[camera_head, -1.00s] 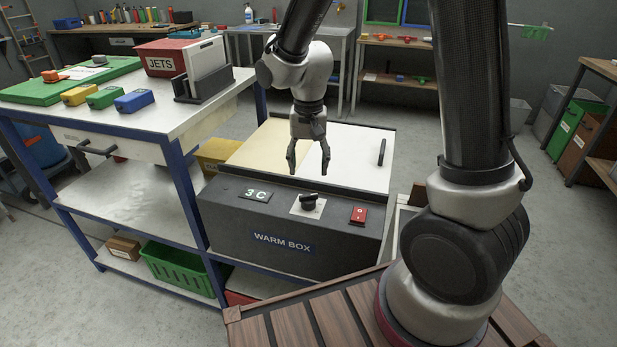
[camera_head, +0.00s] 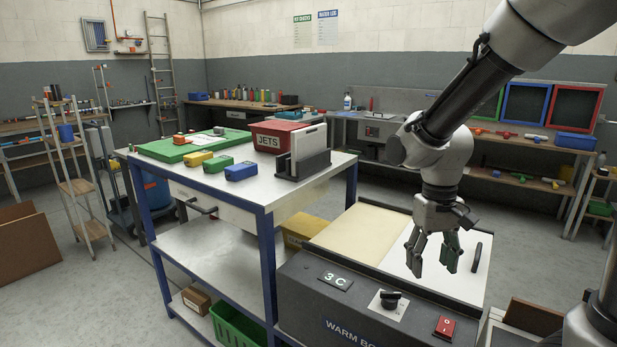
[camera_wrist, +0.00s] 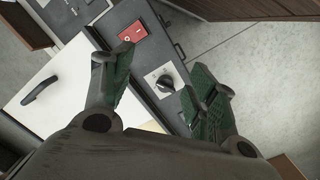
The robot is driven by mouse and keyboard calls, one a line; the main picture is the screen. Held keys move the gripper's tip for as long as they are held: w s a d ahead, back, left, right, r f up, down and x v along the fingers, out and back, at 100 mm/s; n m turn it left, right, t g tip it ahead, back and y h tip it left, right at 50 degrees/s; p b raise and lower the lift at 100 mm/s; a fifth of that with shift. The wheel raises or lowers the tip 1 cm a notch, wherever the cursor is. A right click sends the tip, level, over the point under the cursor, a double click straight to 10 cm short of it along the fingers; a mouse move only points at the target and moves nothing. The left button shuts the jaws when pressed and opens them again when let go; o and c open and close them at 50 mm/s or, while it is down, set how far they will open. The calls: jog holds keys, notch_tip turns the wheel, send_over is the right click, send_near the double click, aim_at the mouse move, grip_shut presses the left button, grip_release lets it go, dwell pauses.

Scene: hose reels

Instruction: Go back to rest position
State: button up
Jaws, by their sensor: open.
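My gripper (camera_head: 433,256) is open and empty in the head view. It hangs pointing down above the lid (camera_head: 400,252) of the warm box. In the wrist view its two fingers (camera_wrist: 158,95) are spread apart with nothing between them. The knob (camera_wrist: 166,83) and red switch (camera_wrist: 133,32) also show in the wrist view beyond the fingers.
A blue-framed workbench (camera_head: 265,209) stands left of the warm box. It holds a red JETS box (camera_head: 277,137), coloured blocks and a green board (camera_head: 190,146). A green crate (camera_head: 238,326) is on its lower shelf.

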jog(key=s+d+r+m+t, duration=0.1)
jog(key=s+d+r+t, duration=0.4)
jog(key=s+d+r, duration=0.5)
notch_tip(320, 180, up, 3)
jog(key=shift+s+d+r+t, duration=0.15)
jog(key=shift+s+t, duration=0.15)
jog(key=shift+s, duration=0.5)
